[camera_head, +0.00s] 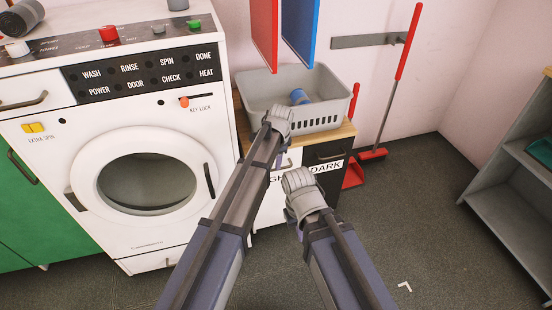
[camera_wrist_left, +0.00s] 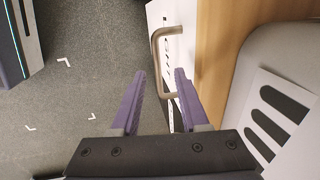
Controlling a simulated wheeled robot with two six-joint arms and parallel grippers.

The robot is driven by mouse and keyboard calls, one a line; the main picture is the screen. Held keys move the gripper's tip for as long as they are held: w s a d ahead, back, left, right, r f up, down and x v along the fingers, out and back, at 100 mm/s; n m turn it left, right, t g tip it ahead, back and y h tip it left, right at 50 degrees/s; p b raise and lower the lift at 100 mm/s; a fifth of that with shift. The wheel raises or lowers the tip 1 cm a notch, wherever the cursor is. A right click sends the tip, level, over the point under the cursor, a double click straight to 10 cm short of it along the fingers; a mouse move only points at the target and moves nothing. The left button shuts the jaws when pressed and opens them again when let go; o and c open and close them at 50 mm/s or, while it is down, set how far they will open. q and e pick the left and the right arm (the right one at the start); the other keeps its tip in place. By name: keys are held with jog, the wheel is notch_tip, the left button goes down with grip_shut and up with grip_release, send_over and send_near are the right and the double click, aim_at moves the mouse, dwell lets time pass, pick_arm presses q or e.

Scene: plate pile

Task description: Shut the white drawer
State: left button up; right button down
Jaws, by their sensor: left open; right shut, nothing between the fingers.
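The white drawer (camera_head: 274,203) is the light-coloured front under the basket, left of the black front marked DARK. My left arm hides much of it and its lettering. In the left wrist view, its bent metal handle (camera_wrist_left: 155,45) stands out from the white front, just beyond my left gripper (camera_wrist_left: 160,78). That gripper is open, its two purple fingers apart and pointing at the handle's area, with nothing held. How far the drawer stands out is hard to tell. My right gripper (camera_head: 291,216) is shut and empty, lower and in front of the cabinet.
A grey basket (camera_head: 250,92) with a blue item stands on the cabinet's wooden top (camera_head: 345,132). The black drawer (camera_head: 329,155) is beside the white one. A washing machine (camera_head: 50,145) stands left. A red broom (camera_head: 399,75) leans at the wall; floor to the right is mostly clear.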

pick_arm(q)
jog(key=r+p, duration=0.1)
jog(key=r, duration=0.1)
jog(key=r+p, duration=0.2)
jog(key=shift+s+d, duration=0.15)
jog(key=shift+s, duration=0.25)
pick_arm(e)
notch_tip(320, 180, up, 4)
jog(key=shift+r, duration=0.1)
